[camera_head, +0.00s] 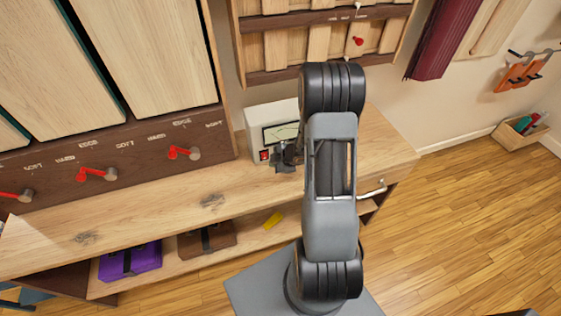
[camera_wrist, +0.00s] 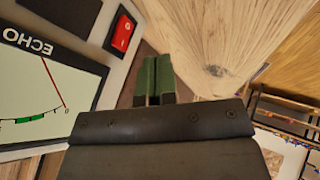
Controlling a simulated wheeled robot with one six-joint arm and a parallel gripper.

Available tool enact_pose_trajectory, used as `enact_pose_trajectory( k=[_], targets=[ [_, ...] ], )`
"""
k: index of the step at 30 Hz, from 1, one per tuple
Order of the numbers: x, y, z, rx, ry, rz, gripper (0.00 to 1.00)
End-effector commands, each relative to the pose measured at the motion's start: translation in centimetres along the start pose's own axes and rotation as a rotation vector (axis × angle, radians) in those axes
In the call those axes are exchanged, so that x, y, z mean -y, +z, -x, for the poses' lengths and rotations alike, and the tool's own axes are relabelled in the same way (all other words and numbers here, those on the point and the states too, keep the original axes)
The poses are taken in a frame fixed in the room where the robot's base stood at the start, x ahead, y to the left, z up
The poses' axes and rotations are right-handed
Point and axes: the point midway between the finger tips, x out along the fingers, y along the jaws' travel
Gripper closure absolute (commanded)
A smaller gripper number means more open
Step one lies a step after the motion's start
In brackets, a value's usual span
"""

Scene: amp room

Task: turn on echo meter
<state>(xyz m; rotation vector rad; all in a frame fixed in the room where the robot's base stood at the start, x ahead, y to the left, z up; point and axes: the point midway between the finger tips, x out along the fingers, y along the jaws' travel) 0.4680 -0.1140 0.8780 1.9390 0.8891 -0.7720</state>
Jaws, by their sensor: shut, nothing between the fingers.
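The echo meter (camera_head: 257,120) is a pale box standing on the wooden bench against the wall, partly hidden behind my arm. In the wrist view its white dial (camera_wrist: 35,100) is labelled ECHO, upside down, with a thin red needle. Its red rocker switch (camera_head: 264,155) sits at the lower left of the front in the head view. The switch also shows close up in the wrist view (camera_wrist: 124,32). My gripper (camera_wrist: 155,80) is shut and empty, its fingertips just beside the switch and apart from it in the picture. Contact with the box cannot be told.
The wooden bench (camera_head: 150,215) has free room left of the meter. Red levers (camera_head: 97,174) stick out of the dark panel behind it. A purple box (camera_head: 131,261) and a yellow item (camera_head: 273,220) lie on the lower shelf. Open floor (camera_head: 470,210) is at the right.

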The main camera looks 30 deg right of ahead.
Motion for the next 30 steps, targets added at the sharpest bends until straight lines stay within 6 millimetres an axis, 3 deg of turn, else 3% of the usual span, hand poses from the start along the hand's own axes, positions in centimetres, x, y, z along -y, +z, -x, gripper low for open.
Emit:
enact_pose_trajectory(
  k=[5, 9, 15, 30],
  targets=[
    [0.2, 0.0, -3.4, -0.001, -0.003, 0.001, 1.00],
    [-1.8, -0.3, -3.8, 0.000, 0.001, 0.002, 1.00],
    [-3.2, -0.3, -4.5, 0.000, 0.000, 0.001, 1.00],
    [-3.7, -0.2, -4.7, 0.000, 0.000, 0.000, 1.00]
  ],
)
